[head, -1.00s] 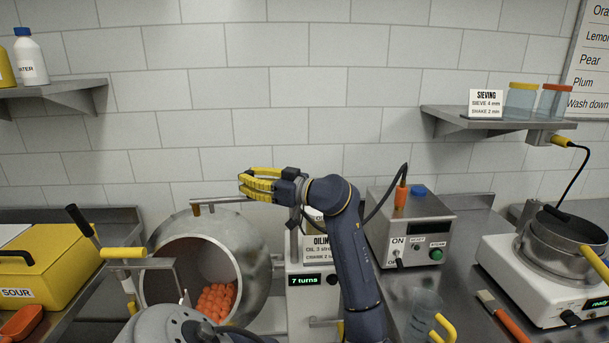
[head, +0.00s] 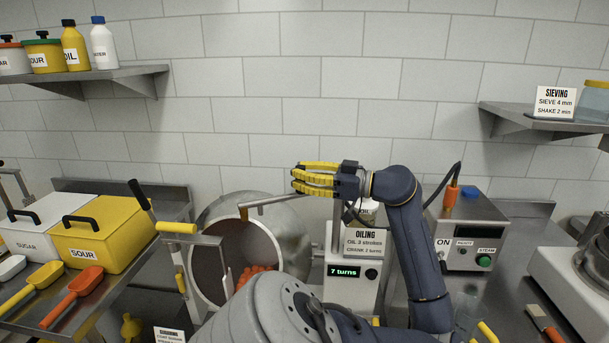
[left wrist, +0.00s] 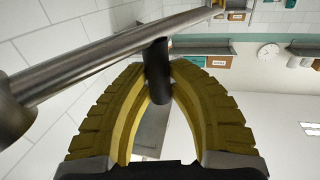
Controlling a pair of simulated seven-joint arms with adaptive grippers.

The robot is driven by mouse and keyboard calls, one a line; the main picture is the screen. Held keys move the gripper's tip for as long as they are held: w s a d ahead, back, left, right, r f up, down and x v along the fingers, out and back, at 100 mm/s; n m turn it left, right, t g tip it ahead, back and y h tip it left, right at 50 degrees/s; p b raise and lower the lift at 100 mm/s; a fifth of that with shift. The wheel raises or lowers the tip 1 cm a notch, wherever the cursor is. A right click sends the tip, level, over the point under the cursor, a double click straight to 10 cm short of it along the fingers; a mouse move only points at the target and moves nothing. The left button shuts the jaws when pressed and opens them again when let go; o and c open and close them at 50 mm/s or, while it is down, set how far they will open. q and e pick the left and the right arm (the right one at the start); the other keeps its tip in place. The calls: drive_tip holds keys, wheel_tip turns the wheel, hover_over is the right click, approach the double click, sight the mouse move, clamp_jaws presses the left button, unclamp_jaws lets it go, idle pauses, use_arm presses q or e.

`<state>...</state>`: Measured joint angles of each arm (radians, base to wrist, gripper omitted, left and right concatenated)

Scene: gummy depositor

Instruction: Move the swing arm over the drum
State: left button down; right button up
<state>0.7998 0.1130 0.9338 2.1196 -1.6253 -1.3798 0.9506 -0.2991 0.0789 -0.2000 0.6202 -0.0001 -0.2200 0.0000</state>
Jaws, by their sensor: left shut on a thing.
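The swing arm (head: 279,201) is a thin metal bar running left from the oiling unit, with a brownish tip (head: 243,213) pointing down. In the head view the tip shows against the upper part of the steel drum (head: 294,222); its exact depth is unclear. The drum lies tilted, mouth facing front-left, with orange pieces (head: 257,269) inside. My left gripper (head: 303,178) is just above the bar. In the left wrist view its yellow fingers (left wrist: 158,85) are shut on a dark peg (left wrist: 157,72) standing off the bar (left wrist: 105,55). My right gripper is not in view.
The oiling unit (head: 352,283) reads "7 turns" and stands right of the drum. A control box (head: 470,232) is further right. Yellow SOUR (head: 112,236) and white SUGAR (head: 28,240) bins stand left with scoops. A yellow-handled crank frame (head: 178,228) stands before the drum.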

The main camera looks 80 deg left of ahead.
use_arm(q)
drive_tip(key=shift+r, duration=0.1)
drive_tip(key=c, duration=1.2)
unclamp_jaws()
drive_tip(key=shift+c, duration=0.2)
drive_tip(key=v, duration=1.2)
drive_tip(key=shift+w, duration=0.1)
